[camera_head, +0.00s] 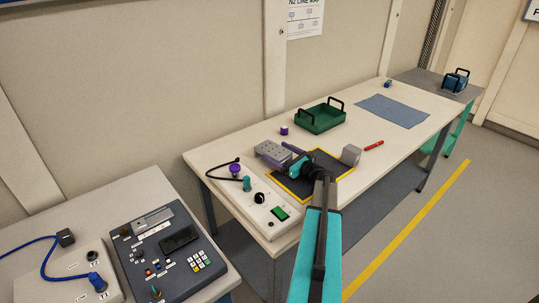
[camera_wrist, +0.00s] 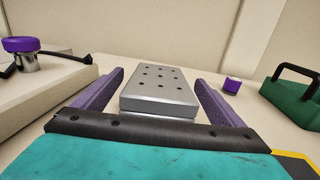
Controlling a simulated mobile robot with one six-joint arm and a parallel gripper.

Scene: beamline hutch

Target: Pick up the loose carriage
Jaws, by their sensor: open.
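The carriage, a grey metal block with several dark holes in its top, shows in the head view (camera_head: 270,150) at the far left corner of the dark mat. In the wrist view the carriage (camera_wrist: 158,88) lies flat, straight ahead. My gripper (camera_head: 274,152) is open, with its purple fingers either side of the block.
A yellow-edged dark mat (camera_head: 318,185) lies under my wrist, with a grey cube (camera_head: 351,155) and red pen (camera_head: 374,145) to the right. A control box (camera_head: 262,212) stands at left. A purple-topped piece (camera_head: 284,130) and green tray (camera_head: 320,119) stand behind.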

